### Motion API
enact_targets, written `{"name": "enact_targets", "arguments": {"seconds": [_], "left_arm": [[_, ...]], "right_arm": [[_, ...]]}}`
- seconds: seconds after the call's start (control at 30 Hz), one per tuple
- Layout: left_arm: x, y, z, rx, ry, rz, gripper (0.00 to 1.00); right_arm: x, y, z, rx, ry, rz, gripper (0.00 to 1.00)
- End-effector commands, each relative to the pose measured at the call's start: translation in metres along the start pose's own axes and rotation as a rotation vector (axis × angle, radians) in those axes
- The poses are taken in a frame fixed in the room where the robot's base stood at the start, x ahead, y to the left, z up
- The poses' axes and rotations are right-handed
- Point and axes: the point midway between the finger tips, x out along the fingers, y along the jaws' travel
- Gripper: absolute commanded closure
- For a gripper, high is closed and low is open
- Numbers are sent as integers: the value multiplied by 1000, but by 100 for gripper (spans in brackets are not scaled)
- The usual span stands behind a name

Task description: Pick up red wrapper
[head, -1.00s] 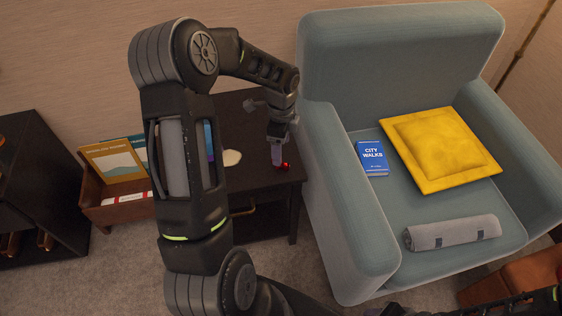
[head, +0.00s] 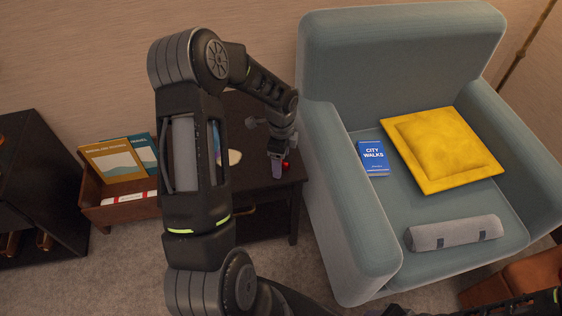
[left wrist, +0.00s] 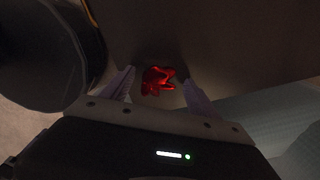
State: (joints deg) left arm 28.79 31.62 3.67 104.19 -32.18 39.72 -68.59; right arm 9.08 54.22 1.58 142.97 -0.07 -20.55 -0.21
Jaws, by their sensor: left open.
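The red wrapper (left wrist: 158,81) is a small, shiny, crumpled piece on the dark side table, centred between the fingers in the left wrist view. In the head view only a bit of the red wrapper (head: 286,166) shows beside my gripper. My left gripper (head: 279,168) points down over the table's right front part, close to the wrapper. In the left wrist view its two pale fingers (left wrist: 158,90) stand apart, one on each side of the wrapper, with nothing held. I cannot tell how high the fingertips are above the tabletop. My right gripper is not in view.
The dark side table (head: 262,197) stands against the blue armchair (head: 345,215), whose arm rises close on the right. A pale object (head: 234,157) lies on the table. A blue book (head: 373,158), yellow cushion (head: 441,150) and grey roll (head: 455,233) lie on the chair.

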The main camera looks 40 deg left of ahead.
Motion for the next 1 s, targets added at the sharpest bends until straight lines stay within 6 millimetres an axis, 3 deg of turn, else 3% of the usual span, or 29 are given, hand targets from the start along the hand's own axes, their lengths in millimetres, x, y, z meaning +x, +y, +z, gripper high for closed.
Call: {"name": "enact_targets", "arguments": {"seconds": [0.47,1.0], "left_arm": [[0,0,0,-1,0,0,30],[-1,0,0,-1,0,0,74]], "right_arm": [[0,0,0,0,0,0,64],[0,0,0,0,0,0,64]]}}
